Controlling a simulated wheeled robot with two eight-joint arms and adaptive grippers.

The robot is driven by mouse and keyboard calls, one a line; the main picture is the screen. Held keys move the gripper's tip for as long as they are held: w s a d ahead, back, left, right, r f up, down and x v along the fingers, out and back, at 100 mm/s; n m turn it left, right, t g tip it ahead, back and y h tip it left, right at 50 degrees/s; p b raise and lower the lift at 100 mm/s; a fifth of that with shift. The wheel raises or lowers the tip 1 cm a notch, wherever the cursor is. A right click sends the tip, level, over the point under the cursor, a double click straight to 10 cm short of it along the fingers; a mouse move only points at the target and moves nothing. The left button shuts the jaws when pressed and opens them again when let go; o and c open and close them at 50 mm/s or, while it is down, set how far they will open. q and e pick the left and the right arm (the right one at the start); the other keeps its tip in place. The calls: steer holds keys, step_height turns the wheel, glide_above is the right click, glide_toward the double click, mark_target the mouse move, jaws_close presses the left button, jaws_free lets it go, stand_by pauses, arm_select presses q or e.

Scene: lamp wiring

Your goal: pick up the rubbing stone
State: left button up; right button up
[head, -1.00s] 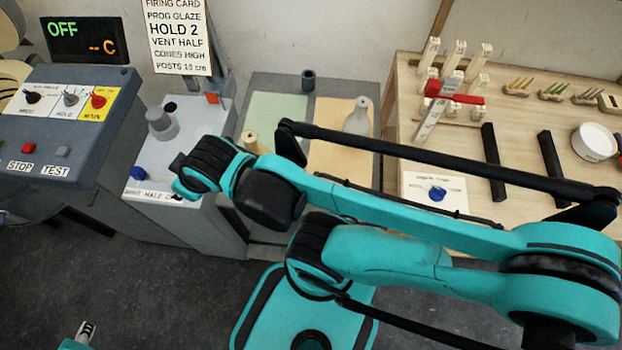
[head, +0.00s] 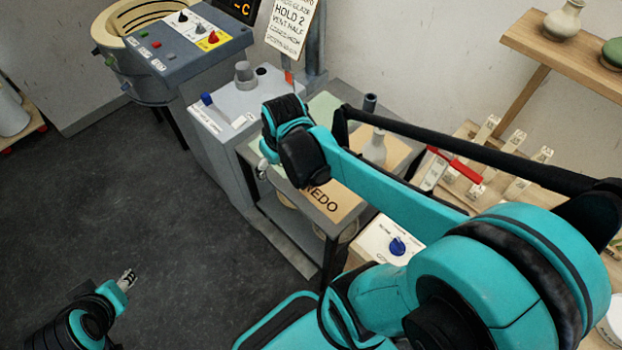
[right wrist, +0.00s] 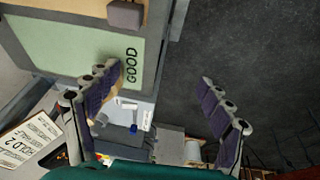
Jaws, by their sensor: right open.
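A small grey-brown block (right wrist: 125,14), which looks like the rubbing stone, lies on the tan section near the table's edge, at the top of the right wrist view. I cannot make it out in the head view. My right gripper (head: 263,167) hangs by the front edge of the two-coloured table in the head view. In the right wrist view its fingers (right wrist: 160,80) are wide apart with nothing held between them; the block is beyond them. My left gripper (head: 127,280) is low over the floor, far from the table, its jaw gap too small to judge.
The table has a green GOOD section (right wrist: 85,45) and a tan REDO section (head: 338,203). A pale vase (head: 375,148) and a dark cup (head: 370,102) stand there. A grey control cabinet (head: 225,110) adjoins it at left. The floor (head: 130,200) in front is clear.

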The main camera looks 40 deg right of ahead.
steer(key=d+f+g, duration=0.1)
steer(key=d+f, duration=0.1)
steer(key=d, duration=0.1)
steer(key=w+d+f+g, duration=0.1)
steer(key=d+f, duration=0.2)
steer(key=w+d+f+g, duration=0.1)
steer(key=d+f, duration=0.2)
steer(key=shift+f+n+y, duration=0.15)
steer(key=shift+n+y, duration=0.15)
steer(key=shift+y, duration=0.1)
step_height(320, 180, down, 4)
steer(key=shift+s+d+r+b, duration=0.1)
steer(key=shift+d+r+b, duration=0.1)
steer(key=shift+b, duration=0.2)
step_height(320, 180, down, 5)
steer(key=shift+s+b, duration=0.1)
steer(key=shift+b, duration=1.1)
steer(key=shift+r, duration=0.1)
